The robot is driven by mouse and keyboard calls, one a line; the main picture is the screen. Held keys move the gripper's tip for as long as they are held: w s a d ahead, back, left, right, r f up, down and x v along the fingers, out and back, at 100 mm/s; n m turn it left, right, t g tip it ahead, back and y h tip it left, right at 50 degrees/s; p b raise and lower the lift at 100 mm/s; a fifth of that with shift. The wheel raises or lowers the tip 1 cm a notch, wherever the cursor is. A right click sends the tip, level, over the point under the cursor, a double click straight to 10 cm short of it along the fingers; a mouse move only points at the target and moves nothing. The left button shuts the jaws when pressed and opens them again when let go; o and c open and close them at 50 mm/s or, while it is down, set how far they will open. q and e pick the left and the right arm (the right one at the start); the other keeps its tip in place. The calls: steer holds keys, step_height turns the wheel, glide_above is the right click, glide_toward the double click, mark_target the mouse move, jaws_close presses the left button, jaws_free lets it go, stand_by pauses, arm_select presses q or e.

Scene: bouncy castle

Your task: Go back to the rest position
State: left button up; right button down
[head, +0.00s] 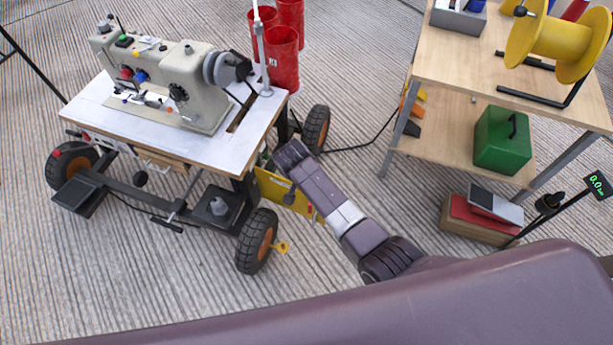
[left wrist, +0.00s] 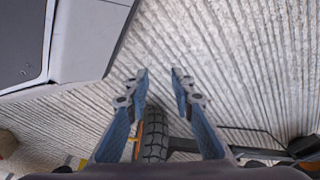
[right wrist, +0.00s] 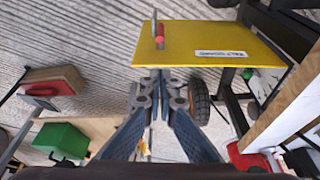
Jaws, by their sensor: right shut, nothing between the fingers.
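My right gripper (right wrist: 160,80) is shut and empty in the right wrist view. Its fingertips appear close to the edge of a yellow panel (right wrist: 205,42); I cannot tell whether they touch. The panel carries a white label and a small red-banded pin. In the head view my right arm reaches toward the yellow panel (head: 285,191) at the right side of the sewing machine cart, and the arm partly covers the panel. My left gripper (left wrist: 160,75) is open and empty above the ribbed floor, with a black tyre (left wrist: 155,136) between its fingers in the picture. It is not visible in the head view.
The wheeled cart (head: 98,107) bears a sewing machine (head: 185,88). Red bins (head: 283,62) stand behind it. A wooden shelf unit (head: 440,65) with a yellow spool (head: 545,45) and green box (head: 502,140) stands right. Floor between is mostly clear.

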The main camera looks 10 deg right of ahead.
steer(key=v, duration=0.6)
steer(key=shift+r, duration=0.35)
